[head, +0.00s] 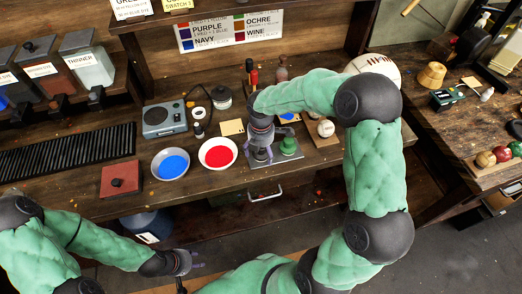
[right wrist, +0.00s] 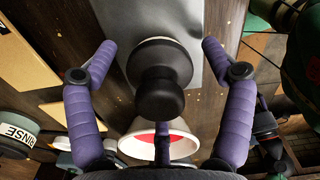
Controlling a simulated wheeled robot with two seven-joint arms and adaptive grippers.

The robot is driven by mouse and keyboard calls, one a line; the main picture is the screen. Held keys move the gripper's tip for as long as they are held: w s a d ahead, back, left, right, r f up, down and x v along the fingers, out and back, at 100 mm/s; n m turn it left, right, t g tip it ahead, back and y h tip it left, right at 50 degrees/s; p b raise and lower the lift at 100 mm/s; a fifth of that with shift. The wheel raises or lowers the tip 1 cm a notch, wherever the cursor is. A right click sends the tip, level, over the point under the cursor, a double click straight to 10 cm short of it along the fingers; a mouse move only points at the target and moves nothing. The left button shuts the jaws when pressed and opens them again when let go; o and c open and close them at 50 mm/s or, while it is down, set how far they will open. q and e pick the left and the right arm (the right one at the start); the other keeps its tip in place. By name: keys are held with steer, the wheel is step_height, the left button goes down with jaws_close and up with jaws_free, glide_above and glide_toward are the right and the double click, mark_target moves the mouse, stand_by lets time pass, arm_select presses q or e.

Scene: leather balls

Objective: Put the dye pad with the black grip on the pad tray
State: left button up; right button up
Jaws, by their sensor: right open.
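The dye pad with the black grip (right wrist: 160,92) has a round dark knob over a pale base. In the right wrist view it lies over the grey metal pad tray (right wrist: 205,15). My right gripper (right wrist: 157,58) is open, with its purple fingers on either side of the grip and apart from it. In the head view my right gripper (head: 262,152) is low over the left part of the pad tray (head: 280,162) and partly hides the pad. A green-gripped pad (head: 289,146) stands on the tray's right part. My left gripper (head: 183,264) is low at the front; its finger opening is unclear.
A bowl of red dye (head: 218,153) and a bowl of blue dye (head: 170,164) stand left of the tray. A ball (head: 325,128) sits on a small wooden board at the right. A shelf (head: 145,20) runs behind.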

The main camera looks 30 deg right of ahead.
step_height(320, 180, up, 12)
steer(key=p, duration=0.3)
steer(key=shift+r, duration=0.2)
